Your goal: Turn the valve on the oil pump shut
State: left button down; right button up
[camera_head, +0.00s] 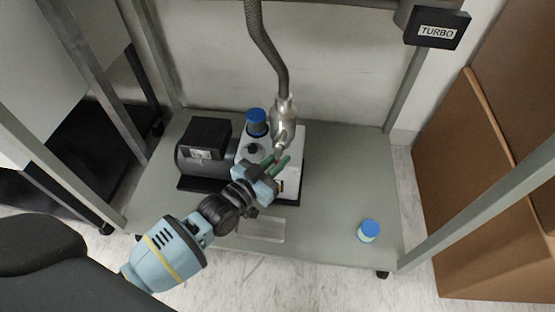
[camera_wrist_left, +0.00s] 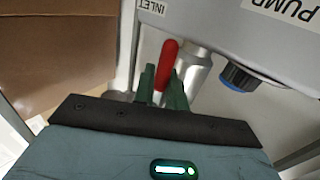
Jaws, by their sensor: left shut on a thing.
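The oil pump (camera_head: 292,180) stands on the grey cart shelf, with a dark motor (camera_head: 205,148) on its left. A silver valve fitting (camera_head: 284,132) rises from the pump into a braided hose; metal also shows in the left wrist view (camera_wrist_left: 194,72). The valve's red handle (camera_wrist_left: 167,55) sticks up between the green fingers of my left gripper (camera_wrist_left: 162,88). In the head view my left gripper (camera_head: 279,166) is at the pump's top, just below the fitting, shut on the handle. The handle's lower part is hidden by the fingers. My right gripper is out of view.
A braided hose (camera_head: 264,45) hangs above the pump. A blue cap (camera_head: 256,117) sits behind the gripper. A small blue-lidded jar (camera_head: 368,231) stands at the shelf's front right. Cart posts flank the shelf; cardboard boxes (camera_head: 480,190) stand at right.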

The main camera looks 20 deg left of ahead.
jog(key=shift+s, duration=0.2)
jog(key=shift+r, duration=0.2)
